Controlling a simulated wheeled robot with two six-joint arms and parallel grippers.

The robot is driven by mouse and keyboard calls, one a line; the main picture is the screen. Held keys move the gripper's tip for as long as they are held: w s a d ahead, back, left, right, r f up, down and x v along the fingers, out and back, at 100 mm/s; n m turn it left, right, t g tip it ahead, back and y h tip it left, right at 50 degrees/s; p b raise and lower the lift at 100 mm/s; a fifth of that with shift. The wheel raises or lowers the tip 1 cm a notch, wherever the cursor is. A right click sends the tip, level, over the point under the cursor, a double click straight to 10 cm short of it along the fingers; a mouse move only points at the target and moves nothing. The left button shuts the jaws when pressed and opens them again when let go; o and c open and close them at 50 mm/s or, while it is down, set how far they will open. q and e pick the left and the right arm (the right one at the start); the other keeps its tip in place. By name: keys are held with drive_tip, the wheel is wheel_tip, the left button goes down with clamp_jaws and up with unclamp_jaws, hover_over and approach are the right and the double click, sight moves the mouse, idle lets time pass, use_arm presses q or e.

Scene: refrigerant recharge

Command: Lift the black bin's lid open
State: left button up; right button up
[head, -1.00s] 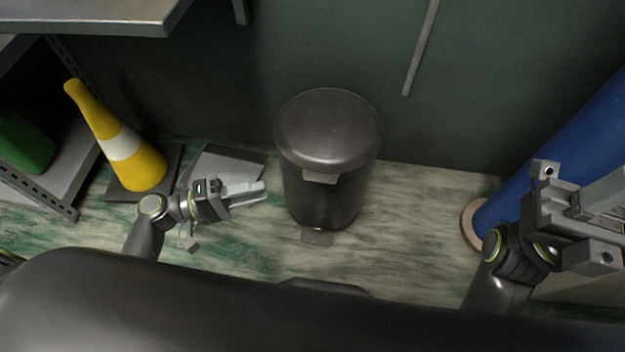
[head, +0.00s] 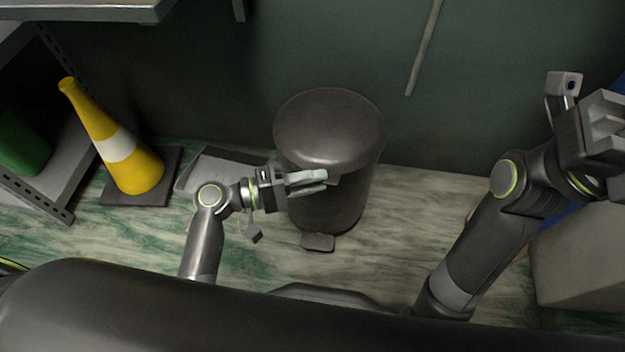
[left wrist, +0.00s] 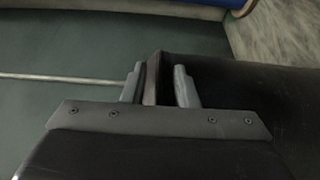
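The black bin (head: 340,205) stands upright on the floor with its round lid (head: 328,125) down. My left gripper (head: 322,181) is at the bin's front, just below the lid's rim, and hides part of the lid's front tab. In the left wrist view my left gripper (left wrist: 160,88) has its two fingers apart, with a thin dark edge (left wrist: 151,80), apparently the lid's tab, between them. I cannot tell whether either finger touches it. The bin's dark surface (left wrist: 240,85) fills the right side there. My right gripper (head: 605,125) is at the right edge, partly cut off.
A yellow cone (head: 112,140) with a white band stands left of the bin, beside a metal shelf (head: 55,170). The bin's foot pedal (head: 318,242) sticks out at its base. A dark green wall (head: 300,50) is close behind. A pale box (head: 580,255) is at the right.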

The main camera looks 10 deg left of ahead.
use_arm(q)
clamp_jaws()
idle(1.5)
